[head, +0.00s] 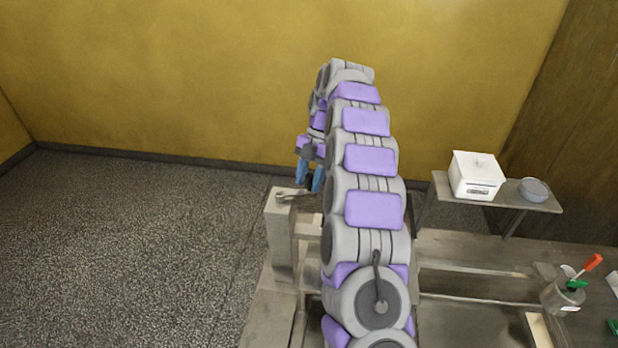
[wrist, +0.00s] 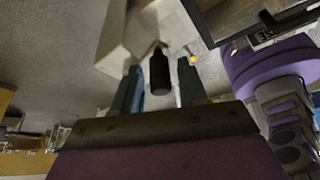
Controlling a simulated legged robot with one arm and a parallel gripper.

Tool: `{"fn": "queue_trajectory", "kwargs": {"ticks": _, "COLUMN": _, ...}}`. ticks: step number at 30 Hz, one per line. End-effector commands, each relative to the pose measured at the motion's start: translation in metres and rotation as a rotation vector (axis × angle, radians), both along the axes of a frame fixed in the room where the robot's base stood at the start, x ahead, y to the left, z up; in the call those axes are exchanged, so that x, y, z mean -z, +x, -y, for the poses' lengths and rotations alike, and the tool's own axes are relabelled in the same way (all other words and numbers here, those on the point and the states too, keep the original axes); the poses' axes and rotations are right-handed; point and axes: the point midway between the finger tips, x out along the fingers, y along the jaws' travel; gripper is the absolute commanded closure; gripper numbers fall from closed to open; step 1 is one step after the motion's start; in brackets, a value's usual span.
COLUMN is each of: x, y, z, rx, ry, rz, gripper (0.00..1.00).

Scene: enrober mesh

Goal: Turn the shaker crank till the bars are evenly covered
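My gripper (head: 310,178) hangs down at the end of my arm, its blue fingers just above and beside the crank (head: 288,196) on top of a pale post. In the wrist view the fingers of my gripper (wrist: 160,66) are apart. The dark crank handle (wrist: 159,74) stands between them, with a gap showing on each side. The bars and the mesh cannot be made out; my arm hides much of the middle of the machine.
The pale post (head: 282,240) stands at the machine's left edge, with open floor (head: 130,250) to its left. On the right are a shelf (head: 510,195) with a white lidded box (head: 475,178) and grey bowl (head: 535,190), and a jar of tools (head: 562,298).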

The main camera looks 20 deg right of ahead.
Motion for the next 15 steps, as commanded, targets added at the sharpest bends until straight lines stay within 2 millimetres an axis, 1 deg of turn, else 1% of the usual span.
{"fn": "queue_trajectory", "kwargs": {"ticks": 10, "x": -0.002, "y": 0.0, "z": 0.001, "rx": 0.001, "ry": -0.001, "rz": 0.001, "gripper": 0.51}}
{"fn": "queue_trajectory", "kwargs": {"ticks": 15, "x": -0.013, "y": 0.002, "z": 0.005, "rx": 0.003, "ry": -0.003, "rz": 0.001, "gripper": 0.51}}
